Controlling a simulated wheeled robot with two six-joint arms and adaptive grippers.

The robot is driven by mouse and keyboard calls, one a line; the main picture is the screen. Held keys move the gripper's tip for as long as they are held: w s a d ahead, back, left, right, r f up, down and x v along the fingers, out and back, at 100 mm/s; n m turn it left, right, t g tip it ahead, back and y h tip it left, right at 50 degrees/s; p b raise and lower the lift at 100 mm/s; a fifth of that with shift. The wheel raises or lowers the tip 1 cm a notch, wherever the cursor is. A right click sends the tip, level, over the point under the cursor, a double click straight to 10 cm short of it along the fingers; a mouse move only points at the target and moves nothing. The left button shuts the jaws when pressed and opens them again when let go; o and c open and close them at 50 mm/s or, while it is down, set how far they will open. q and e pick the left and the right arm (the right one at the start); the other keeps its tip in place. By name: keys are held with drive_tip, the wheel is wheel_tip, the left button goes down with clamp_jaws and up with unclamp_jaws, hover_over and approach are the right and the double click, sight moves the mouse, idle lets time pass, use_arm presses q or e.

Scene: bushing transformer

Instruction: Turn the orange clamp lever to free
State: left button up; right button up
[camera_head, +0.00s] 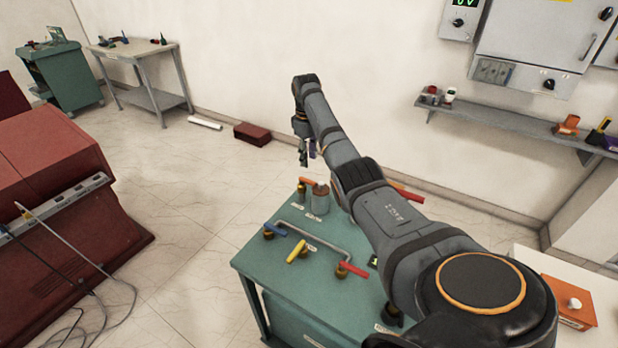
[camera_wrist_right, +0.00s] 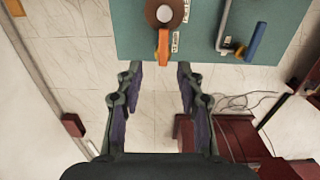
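The orange clamp lever (camera_head: 309,182) sits at the top of a grey cylinder (camera_head: 320,201) near the far edge of the green table. In the right wrist view the lever (camera_wrist_right: 162,46) points from the round cylinder top (camera_wrist_right: 165,13) toward my gripper, just beyond the fingertips and roughly between them. My right gripper (camera_head: 306,152) hangs above and close to the lever in the head view. Its two fingers (camera_wrist_right: 159,72) are spread apart with nothing between them. I cannot tell the exact height gap. My left gripper is not in view.
The green table (camera_head: 262,262) also carries a blue lever (camera_head: 277,229), a yellow lever (camera_head: 297,251), a red lever (camera_head: 352,270) and a bent grey pipe (camera_head: 322,240). My right arm covers its right side. Open floor (camera_head: 190,240) lies left of the table.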

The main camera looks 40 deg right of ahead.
sight(310, 180)
drive_tip(key=f, duration=0.2)
drive_tip(key=f+p, duration=0.1)
drive_tip(key=f, duration=0.1)
drive_tip(key=s+f+p, duration=0.1)
drive_tip(key=f, duration=0.2)
drive_tip(key=shift+a+f, duration=0.1)
drive_tip(key=shift+f, duration=0.4)
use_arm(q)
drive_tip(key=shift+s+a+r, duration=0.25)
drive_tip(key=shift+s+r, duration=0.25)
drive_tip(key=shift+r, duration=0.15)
use_arm(e)
drive_tip(key=shift+f, duration=0.15)
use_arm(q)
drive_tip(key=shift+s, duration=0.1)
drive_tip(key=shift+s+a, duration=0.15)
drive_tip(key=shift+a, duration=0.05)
use_arm(e)
clamp_jaws()
